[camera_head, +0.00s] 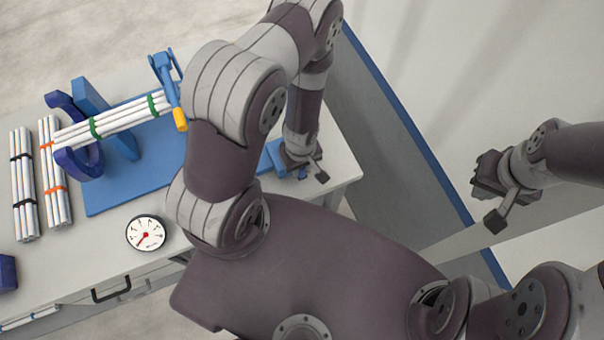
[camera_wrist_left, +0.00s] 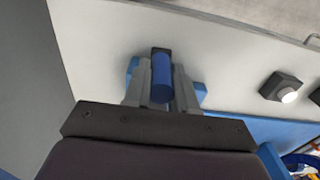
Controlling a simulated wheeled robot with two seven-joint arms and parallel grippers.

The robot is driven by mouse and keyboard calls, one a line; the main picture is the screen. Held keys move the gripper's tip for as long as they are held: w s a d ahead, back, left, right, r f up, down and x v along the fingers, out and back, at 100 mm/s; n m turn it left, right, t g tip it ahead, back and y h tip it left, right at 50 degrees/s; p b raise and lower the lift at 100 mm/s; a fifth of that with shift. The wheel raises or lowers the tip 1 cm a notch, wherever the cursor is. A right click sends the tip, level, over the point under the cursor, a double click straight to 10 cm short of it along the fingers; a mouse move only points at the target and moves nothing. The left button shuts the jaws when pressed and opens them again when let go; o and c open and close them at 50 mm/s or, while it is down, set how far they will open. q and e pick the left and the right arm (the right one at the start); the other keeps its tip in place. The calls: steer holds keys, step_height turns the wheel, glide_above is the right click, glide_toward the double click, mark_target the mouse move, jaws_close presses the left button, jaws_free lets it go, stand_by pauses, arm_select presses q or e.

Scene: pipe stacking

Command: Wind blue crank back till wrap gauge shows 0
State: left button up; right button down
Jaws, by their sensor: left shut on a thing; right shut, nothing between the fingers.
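In the wrist view, my left gripper (camera_wrist_left: 161,92) is shut on the upright blue crank handle (camera_wrist_left: 161,75), with a finger on each side. In the head view, my left gripper (camera_head: 298,168) is at the table's right end, by a blue block (camera_head: 274,157); my arm hides most of the crank there. The round white wrap gauge (camera_head: 146,233) lies near the table's front edge. Its red needle points to the lower left; its numbers are too small to read. My right gripper (camera_head: 494,190) is shut and empty, off the table at the right.
A blue stand (camera_head: 130,178) carries white pipes with green bands (camera_head: 110,121). A blue clamp arm with a yellow end (camera_head: 180,119) crosses them. Two pipe bundles, black-banded (camera_head: 24,184) and orange-banded (camera_head: 54,168), lie at the left. My left arm spans the table's right side.

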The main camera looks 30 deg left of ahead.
arm_select(q)
steer(key=o, duration=0.8)
steer(key=shift+w, duration=0.1)
steer(key=shift+o, duration=1.4)
steer(key=shift+w+d, duration=0.1)
steer(key=shift+w, duration=0.05)
steer(key=shift+r+p, duration=0.4)
steer(key=shift+r, duration=0.05)
step_height(320, 180, up, 8)
steer(key=p, duration=0.7)
steer(key=shift+r, duration=0.25)
steer(key=shift+f, duration=0.2)
